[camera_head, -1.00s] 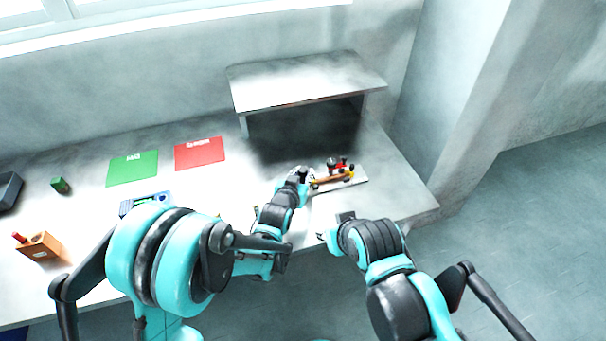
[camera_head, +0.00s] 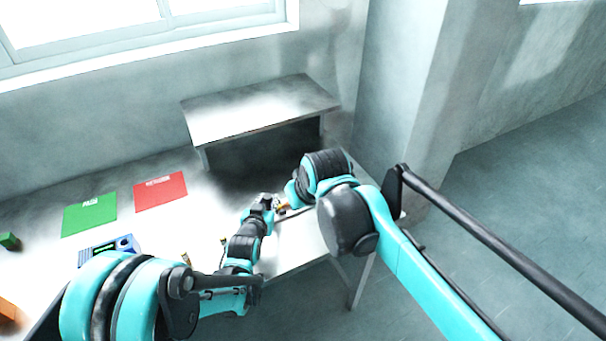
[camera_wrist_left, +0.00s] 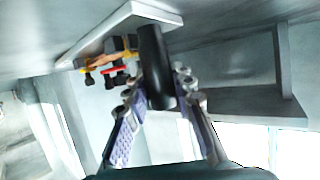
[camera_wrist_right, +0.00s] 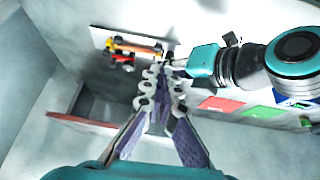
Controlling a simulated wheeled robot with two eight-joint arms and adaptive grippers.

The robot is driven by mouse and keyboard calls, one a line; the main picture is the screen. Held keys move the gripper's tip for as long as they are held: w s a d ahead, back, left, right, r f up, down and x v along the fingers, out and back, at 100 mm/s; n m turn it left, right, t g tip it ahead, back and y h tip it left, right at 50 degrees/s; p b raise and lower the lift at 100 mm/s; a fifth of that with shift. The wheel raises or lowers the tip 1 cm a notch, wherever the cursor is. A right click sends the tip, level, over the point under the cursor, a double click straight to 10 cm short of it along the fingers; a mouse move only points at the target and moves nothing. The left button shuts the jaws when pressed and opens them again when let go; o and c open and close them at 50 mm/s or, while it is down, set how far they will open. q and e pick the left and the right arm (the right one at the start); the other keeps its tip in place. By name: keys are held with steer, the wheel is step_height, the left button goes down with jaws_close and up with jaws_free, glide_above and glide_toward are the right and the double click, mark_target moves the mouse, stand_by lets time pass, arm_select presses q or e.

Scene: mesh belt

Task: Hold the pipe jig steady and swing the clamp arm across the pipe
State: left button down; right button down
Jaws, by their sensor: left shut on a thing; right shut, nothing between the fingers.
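The pipe jig has a white base plate (camera_wrist_right: 103,38), an orange-yellow pipe (camera_wrist_right: 136,48) and a red clamp part (camera_wrist_right: 122,58). The pipe and red part also show in the left wrist view, beside a black cylindrical handle (camera_wrist_left: 154,60). My left gripper (camera_wrist_left: 158,88) is shut on that handle at the plate's end. In the head view my left gripper (camera_head: 268,201) is at the jig, and my right arm hides most of the jig. My right gripper (camera_wrist_right: 163,78) is shut and empty, near the plate's handle end and beside the left gripper. The clamp arm's angle is unclear.
A grey raised shelf (camera_head: 258,110) stands behind the jig. A green mat (camera_head: 90,214), a red mat (camera_head: 160,191) and a blue device (camera_head: 108,249) lie to the left on the table. The table's right edge and a pillar are close to the right arm.

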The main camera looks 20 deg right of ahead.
steer(key=w+d+f+g, duration=0.1)
steer(key=w+d, duration=0.4)
steer(key=w, duration=0.5)
steer(key=w+d+f+g, duration=0.1)
steer(key=w+d, duration=0.5)
steer(key=w, duration=0.4)
steer(key=shift+w+d, duration=0.25)
steer(key=shift+f, duration=0.1)
steer(key=x, duration=1)
steer(key=shift+a, duration=0.2)
steer(key=s, duration=0.3)
steer(key=shift+s, duration=0.6)
